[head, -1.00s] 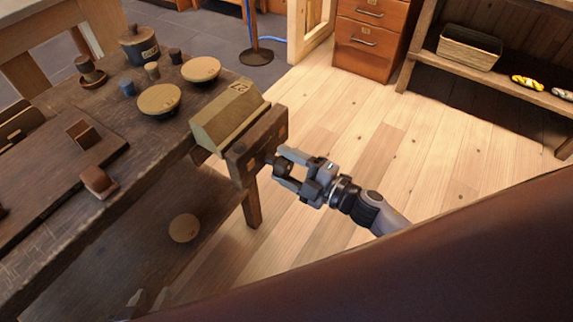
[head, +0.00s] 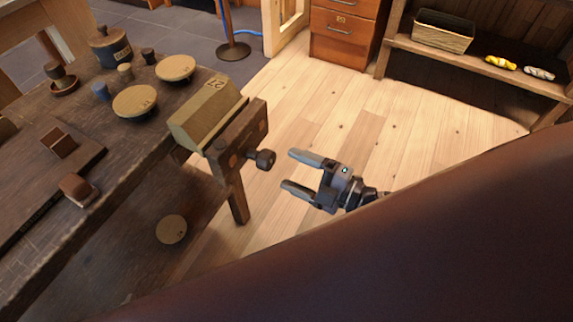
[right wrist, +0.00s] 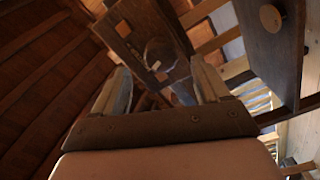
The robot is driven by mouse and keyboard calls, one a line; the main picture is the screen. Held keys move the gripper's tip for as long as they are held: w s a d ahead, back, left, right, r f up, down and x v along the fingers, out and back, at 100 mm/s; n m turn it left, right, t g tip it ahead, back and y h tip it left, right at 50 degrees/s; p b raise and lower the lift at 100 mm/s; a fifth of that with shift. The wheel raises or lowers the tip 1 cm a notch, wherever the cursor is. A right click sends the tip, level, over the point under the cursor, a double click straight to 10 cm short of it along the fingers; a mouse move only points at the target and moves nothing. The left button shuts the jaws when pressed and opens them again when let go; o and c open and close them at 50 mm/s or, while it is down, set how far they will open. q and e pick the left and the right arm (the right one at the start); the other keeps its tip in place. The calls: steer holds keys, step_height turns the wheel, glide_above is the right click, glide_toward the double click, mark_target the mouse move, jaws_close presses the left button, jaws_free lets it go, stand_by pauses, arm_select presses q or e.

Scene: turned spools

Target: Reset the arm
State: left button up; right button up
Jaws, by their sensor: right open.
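My right gripper (head: 292,171) is open and empty in the head view, over the floor just right of the bench's vise. Its two fingers point left toward the round vise knob (head: 265,159), with a clear gap between them and the knob. The vise jaw (head: 238,138) holds a pale block (head: 208,110) marked 27 at the bench corner. In the right wrist view the two fingers (right wrist: 160,88) stand apart with nothing gripped, and the vise knob (right wrist: 158,52) shows beyond them. My left gripper is not in view.
The dark workbench (head: 110,185) bears round pale-topped pieces (head: 135,101), small spools and a dark pot (head: 110,47). A round disc (head: 171,229) lies on its lower shelf. Drawers (head: 343,32) and a shelf with a basket (head: 443,31) stand behind. The wooden floor (head: 400,125) between is clear.

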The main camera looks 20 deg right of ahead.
stand_by(0.6)
steer(key=s+f+m+g+h, duration=0.2)
steer(key=s+f+m+h, duration=0.3)
steer(key=m, duration=0.4)
steer(key=s+f+m+g+h, duration=0.25)
steer(key=s+m, duration=0.35)
steer(key=m, duration=0.4)
step_height(320, 180, up, 12)
steer(key=d+h+p, duration=0.1)
steer(key=p, duration=1.4)
steer(key=shift+s+d+n+t, duration=0.3)
steer(key=shift+s+t, duration=0.05)
steer(key=shift+r, duration=0.1)
